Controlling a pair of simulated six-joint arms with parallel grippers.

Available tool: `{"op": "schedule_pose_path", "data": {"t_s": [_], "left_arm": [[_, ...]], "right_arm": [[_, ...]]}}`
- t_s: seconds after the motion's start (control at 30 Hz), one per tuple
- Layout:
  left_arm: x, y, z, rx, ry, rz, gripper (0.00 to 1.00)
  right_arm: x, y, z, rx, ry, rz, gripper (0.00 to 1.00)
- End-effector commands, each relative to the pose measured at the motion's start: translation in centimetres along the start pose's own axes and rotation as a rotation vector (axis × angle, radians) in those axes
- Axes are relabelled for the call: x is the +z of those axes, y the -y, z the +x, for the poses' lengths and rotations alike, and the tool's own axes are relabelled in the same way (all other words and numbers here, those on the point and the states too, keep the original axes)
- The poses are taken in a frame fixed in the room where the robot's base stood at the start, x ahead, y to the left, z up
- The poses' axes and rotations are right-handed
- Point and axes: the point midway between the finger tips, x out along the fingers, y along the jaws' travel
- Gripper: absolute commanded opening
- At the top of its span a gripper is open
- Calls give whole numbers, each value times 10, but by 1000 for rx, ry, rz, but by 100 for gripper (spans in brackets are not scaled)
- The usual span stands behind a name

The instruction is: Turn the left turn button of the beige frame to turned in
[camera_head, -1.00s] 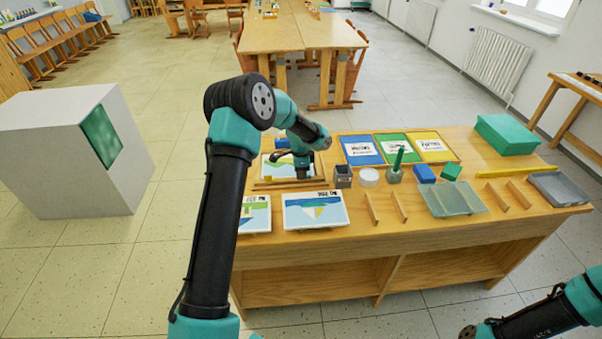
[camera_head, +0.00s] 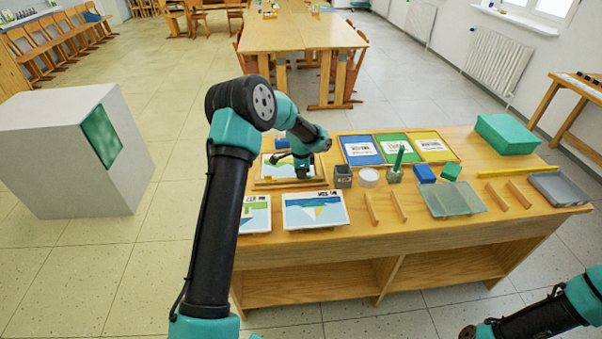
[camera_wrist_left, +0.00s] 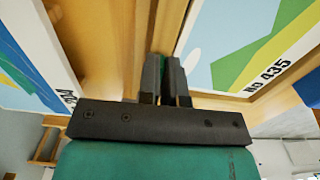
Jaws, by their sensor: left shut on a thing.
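The beige frame (camera_head: 262,184) lies on the near table at its left end, with a picture of blue, green and yellow shapes in it. It also shows close up in the wrist view (camera_wrist_left: 194,22). My left gripper (camera_head: 303,178) is down at the frame, partly hidden by its own wrist. In the wrist view its two dark fingers (camera_wrist_left: 166,72) are close together at the frame's edge, beside the picture marked No 435. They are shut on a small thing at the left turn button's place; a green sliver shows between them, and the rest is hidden.
Two picture panels (camera_head: 315,210) lie in front of the frame. A grey box (camera_head: 342,176), a white round tub (camera_head: 369,177) and a green holder (camera_head: 394,175) stand to its right. Blue, green and yellow cards (camera_head: 362,150) lie behind. My right arm shows at the lower right.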

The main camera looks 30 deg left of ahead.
Motion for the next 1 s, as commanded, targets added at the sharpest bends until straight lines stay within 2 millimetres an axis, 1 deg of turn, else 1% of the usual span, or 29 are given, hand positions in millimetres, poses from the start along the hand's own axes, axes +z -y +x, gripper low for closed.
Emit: {"op": "schedule_pose_path", "data": {"t_s": [0.27, 0.47, 0.67, 1.0], "left_arm": [[0, 0, 0, 0, 0, -39, 0], [0, 0, 0, -1, 0, -129, 0], [0, -1, 0, -1, 0, -276, 0], [-1, -2, -1, -1, -1, -593, 0]], "right_arm": [[0, 0, 0, 0, 0, 0, 93], [0, 0, 0, 0, 0, 0, 93], [0, 0, 0, 0, 0, 0, 93], [0, 0, 0, 0, 0, 0, 93]]}}
